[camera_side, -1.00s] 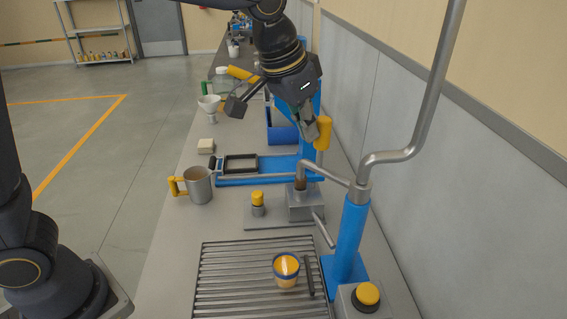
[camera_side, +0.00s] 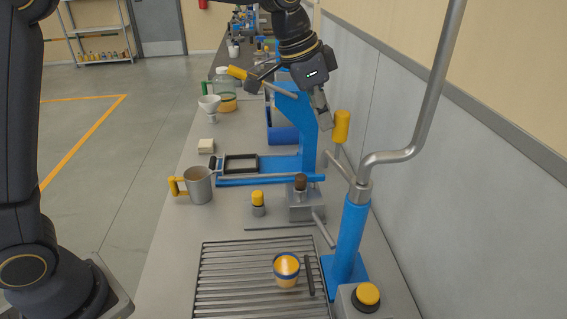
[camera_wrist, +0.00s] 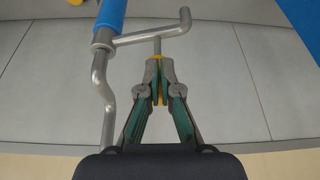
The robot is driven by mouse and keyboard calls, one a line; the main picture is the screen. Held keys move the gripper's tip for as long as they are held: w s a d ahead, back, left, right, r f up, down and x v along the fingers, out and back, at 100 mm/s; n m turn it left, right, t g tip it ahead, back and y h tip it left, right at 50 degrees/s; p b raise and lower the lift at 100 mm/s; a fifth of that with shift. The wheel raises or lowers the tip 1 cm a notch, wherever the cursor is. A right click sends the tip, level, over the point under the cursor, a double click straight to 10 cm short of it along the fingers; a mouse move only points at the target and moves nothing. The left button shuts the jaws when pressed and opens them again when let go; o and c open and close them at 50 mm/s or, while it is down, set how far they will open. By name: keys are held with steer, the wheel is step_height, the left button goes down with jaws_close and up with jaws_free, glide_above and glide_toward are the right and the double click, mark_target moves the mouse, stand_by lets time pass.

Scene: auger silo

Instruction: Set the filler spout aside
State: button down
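The filler spout (camera_side: 341,168) is a grey pipe arm on the blue post (camera_side: 350,235), with an upright yellow handle (camera_side: 341,126). It points back along the wall side, clear of the grey block (camera_side: 305,205) with the dark round top (camera_side: 300,182). In the wrist view the spout (camera_wrist: 145,37) runs from the post to a bent tip. My gripper (camera_side: 322,121) is just left of the handle, with a small apparent gap. In the wrist view my fingers (camera_wrist: 158,68) are together in front of the handle, which shows yellow around them; contact is unclear.
A blue press frame (camera_side: 298,120) stands behind, with a yellow-ended lever (camera_side: 238,72) close to my wrist. A tall bent pipe (camera_side: 432,100) rises at the right. A metal mug (camera_side: 199,185), a yellow-topped tool (camera_side: 258,203) and an orange-filled cup (camera_side: 286,270) on a grate stand nearer.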

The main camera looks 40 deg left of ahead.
steer(key=shift+w, duration=0.15)
steer(key=s+a+r, duration=0.5)
steer(key=r, duration=0.4)
steer(key=shift+s+a+r, duration=0.15)
steer(key=shift+s+a, duration=0.1)
steer(key=shift+s, duration=0.15)
steer(key=s+a+n+t+y, duration=0.25)
steer(key=s+a, duration=0.45)
steer(key=s, duration=0.6)
steer(key=s+a+f+n, duration=0.4)
steer(key=s+f, duration=0.4)
steer(key=f, duration=0.4)
steer(key=shift+a+n, duration=0.2)
steer(key=shift+n, duration=0.55)
